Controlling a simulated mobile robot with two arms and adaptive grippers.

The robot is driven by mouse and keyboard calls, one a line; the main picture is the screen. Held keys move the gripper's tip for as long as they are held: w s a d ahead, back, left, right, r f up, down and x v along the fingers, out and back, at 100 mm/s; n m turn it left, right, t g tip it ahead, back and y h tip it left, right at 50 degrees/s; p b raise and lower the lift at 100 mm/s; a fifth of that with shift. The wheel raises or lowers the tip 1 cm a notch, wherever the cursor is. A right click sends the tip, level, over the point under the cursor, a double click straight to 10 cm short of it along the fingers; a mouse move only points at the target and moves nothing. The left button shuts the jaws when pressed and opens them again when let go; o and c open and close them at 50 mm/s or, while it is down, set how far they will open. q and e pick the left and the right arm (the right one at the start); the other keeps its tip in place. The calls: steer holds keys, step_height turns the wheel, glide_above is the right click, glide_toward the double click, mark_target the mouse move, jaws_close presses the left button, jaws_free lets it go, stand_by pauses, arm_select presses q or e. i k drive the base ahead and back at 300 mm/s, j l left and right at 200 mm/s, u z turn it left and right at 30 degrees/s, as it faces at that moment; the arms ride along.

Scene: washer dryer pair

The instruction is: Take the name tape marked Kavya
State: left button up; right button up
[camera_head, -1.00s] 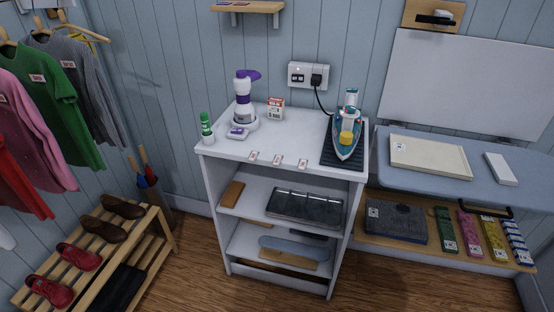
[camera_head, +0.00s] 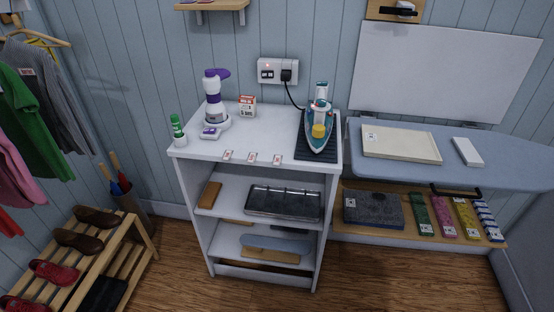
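Three small white name tapes with red markings lie in a row along the front edge of the white cabinet top (camera_head: 262,132): a left one (camera_head: 227,155), a middle one (camera_head: 252,158) and a right one (camera_head: 277,160). Their lettering is too small to read, so I cannot tell which is marked Kavya. Neither of my grippers shows in the head view.
On the cabinet top stand a green-capped bottle (camera_head: 177,131), a white and purple device (camera_head: 213,106), a small box (camera_head: 247,106) and a corded iron (camera_head: 319,126). An ironing board (camera_head: 500,157) is at right, a shoe rack (camera_head: 84,262) at left. Floor in front is clear.

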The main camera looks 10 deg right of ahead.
mark_target(252, 157)
steer(key=i+j+z, duration=0.2)
steer(key=j, duration=0.15)
steer(key=i+j+z, duration=0.2)
steer(key=j, duration=0.15)
steer(key=j+z, duration=0.2)
steer(key=j, duration=0.15)
steer(key=j+z, duration=0.2)
steer(key=j, duration=0.2)
steer(key=i, duration=0.05)
